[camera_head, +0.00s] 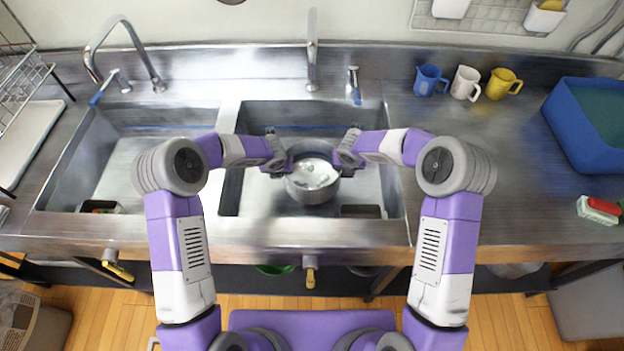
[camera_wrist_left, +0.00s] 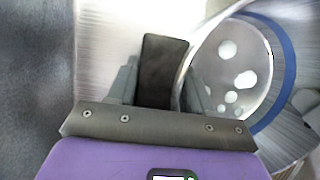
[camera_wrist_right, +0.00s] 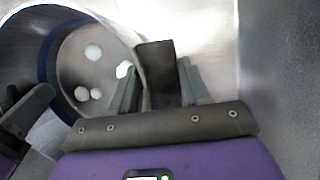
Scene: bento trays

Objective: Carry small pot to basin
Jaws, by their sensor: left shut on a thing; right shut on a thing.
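The small pot (camera_head: 312,188) is a round metal pot held between my two grippers over the right basin (camera_head: 262,118) of the sink in the head view. My left gripper (camera_head: 284,165) is shut on the pot's left dark handle, which also shows in the left wrist view (camera_wrist_left: 163,70). My right gripper (camera_head: 341,166) is shut on the right dark handle, seen in the right wrist view (camera_wrist_right: 156,70). The pot looks upright, with pale round spots inside. I cannot tell whether its bottom touches the basin floor.
A left basin (camera_head: 75,170) lies beside it. Faucets (camera_head: 312,50) stand behind the basins. Blue (camera_head: 430,80), white (camera_head: 465,83) and yellow (camera_head: 503,84) mugs, a blue tub (camera_head: 575,135) and sponges (camera_head: 600,209) sit on the right counter. The counter's middle right is clear.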

